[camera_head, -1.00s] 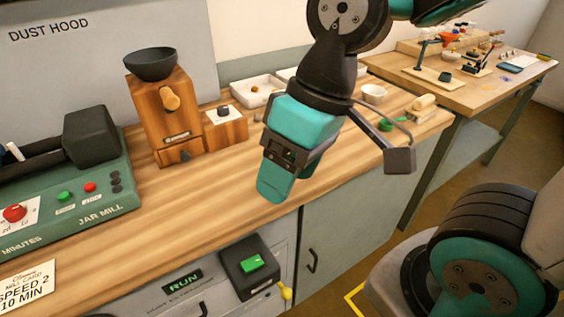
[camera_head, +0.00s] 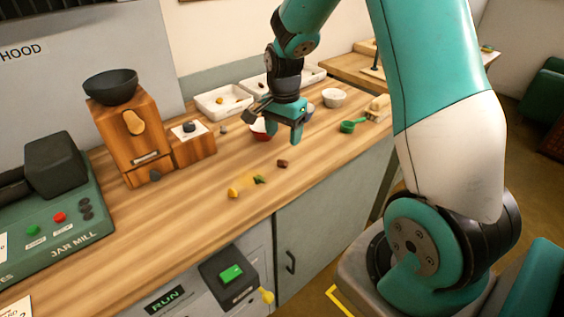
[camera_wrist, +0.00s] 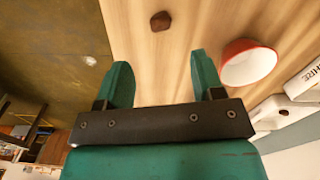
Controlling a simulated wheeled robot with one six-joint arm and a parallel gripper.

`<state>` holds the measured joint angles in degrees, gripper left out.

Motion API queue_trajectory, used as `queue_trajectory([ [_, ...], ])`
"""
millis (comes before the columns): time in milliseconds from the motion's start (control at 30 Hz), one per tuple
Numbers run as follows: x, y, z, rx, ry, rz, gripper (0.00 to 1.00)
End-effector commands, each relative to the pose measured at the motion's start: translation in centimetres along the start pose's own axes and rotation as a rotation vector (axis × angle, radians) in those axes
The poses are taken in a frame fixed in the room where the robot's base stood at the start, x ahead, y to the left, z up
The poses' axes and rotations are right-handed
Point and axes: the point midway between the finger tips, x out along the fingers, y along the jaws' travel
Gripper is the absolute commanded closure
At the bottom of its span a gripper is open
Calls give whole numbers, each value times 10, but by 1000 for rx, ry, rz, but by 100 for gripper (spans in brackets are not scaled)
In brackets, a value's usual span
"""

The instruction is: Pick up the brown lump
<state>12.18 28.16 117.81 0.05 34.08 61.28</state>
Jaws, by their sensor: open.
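The brown lump (camera_head: 283,163) lies on the wooden worktop, in front of my gripper and a little below it in the head view. In the wrist view the brown lump (camera_wrist: 161,21) is beyond the fingertips, near the top centre. My gripper (camera_head: 281,138) is open and empty above the worktop, its fingers pointing down. In the wrist view the gripper (camera_wrist: 158,72) shows both green fingers apart with bare wood between them. Nothing hides the lump.
A red-rimmed bowl (camera_wrist: 249,64) stands close beside one finger. A green lump (camera_head: 259,180) and a yellow lump (camera_head: 233,193) lie nearby. A green scoop (camera_head: 352,126), a white bowl (camera_head: 334,97) and white trays (camera_head: 222,101) stand around. The wooden mill (camera_head: 131,140) is left.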

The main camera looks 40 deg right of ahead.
Motion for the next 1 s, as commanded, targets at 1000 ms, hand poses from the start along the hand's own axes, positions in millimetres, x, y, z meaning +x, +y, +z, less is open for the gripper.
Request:
queue_trajectory([
  [1000,82,-1,4,-2,0,-1,57],
])
